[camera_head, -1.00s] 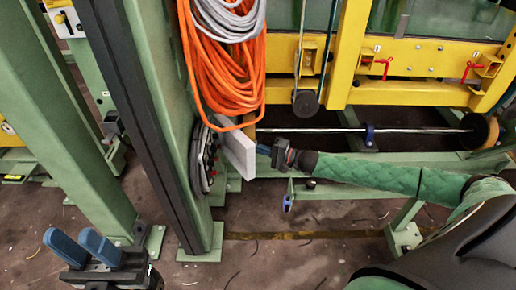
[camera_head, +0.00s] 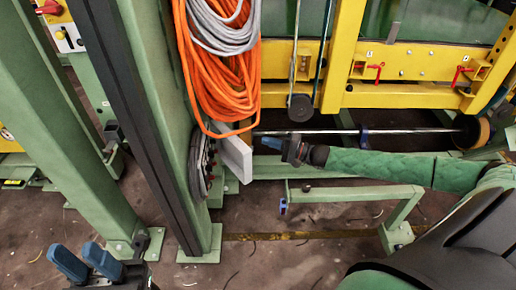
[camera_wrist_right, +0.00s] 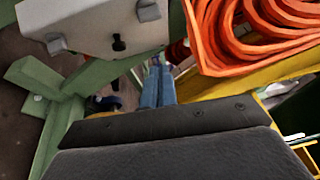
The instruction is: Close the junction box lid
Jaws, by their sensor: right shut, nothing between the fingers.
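The junction box lid (camera_head: 236,158) is a light grey panel standing out from the green column, seen nearly edge-on in the head view. It also shows in the right wrist view as a pale plate (camera_wrist_right: 95,28) with a dark keyhole-shaped slot. My left gripper (camera_head: 75,248) is at the lower left, fingers apart and empty, far from the lid.
A coiled orange cable (camera_head: 215,75) and grey cable (camera_head: 217,28) hang above the lid, close to my right gripper. A yellow frame (camera_head: 400,97) and metal rod (camera_head: 400,131) lie behind my right arm. A green bracket (camera_head: 350,193) is below it.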

